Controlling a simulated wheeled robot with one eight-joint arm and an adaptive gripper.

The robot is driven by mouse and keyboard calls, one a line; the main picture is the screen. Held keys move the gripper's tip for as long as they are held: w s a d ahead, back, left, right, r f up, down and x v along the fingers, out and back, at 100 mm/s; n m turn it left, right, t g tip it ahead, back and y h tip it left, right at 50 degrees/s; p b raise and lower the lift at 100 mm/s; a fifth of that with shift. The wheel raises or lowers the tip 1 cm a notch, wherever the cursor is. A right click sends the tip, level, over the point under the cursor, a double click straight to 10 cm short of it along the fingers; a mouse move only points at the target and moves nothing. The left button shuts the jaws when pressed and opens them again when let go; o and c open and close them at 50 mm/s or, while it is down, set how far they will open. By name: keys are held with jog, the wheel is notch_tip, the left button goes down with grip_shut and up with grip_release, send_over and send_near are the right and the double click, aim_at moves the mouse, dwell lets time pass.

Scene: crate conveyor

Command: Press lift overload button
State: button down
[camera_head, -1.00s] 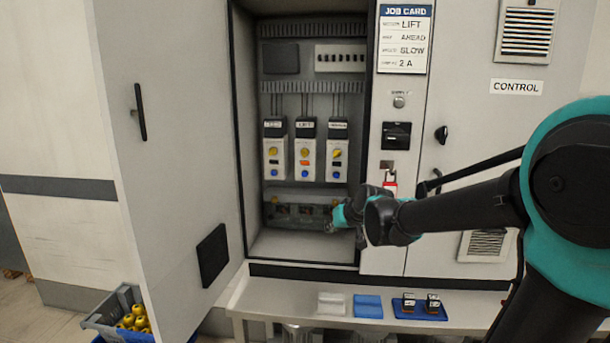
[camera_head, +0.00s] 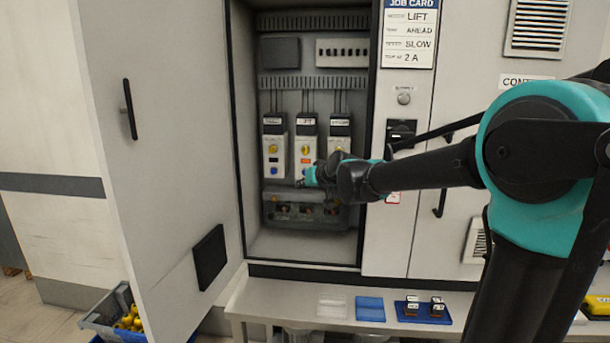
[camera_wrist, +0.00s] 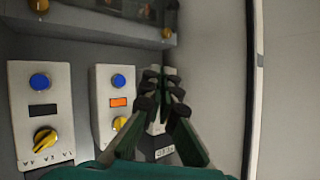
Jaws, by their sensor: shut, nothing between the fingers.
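The lift overload relay (camera_head: 305,143) is the middle of three pale relays in the open cabinet. It has a yellow dial and an orange window. In the wrist view, which is upside down, its blue button (camera_wrist: 118,82) shows above the orange window (camera_wrist: 118,102). My gripper (camera_head: 304,183) is shut and empty, with its tips near the lower end of the lift relay. In the wrist view the fingertips (camera_wrist: 164,76) are to the right of the blue button. Contact cannot be told. My arm partly hides the right relay (camera_head: 339,128).
The left relay (camera_head: 275,145) stands beside the lift one. A dark component row (camera_head: 300,213) lies below the relays. The open cabinet door (camera_head: 165,150) is at left. A shelf (camera_head: 270,300) below carries a blue tray (camera_head: 422,316) and small blocks.

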jog(key=w, duration=0.8)
jog(key=shift+w+d, duration=0.15)
jog(key=shift+w, duration=0.2)
jog(key=shift+w, duration=0.1)
dwell(1.2)
jog(key=shift+w, duration=0.35)
jog(key=shift+w, duration=0.45)
dwell(0.7)
jog(key=shift+s, duration=0.9)
jog(key=shift+s, duration=2.5)
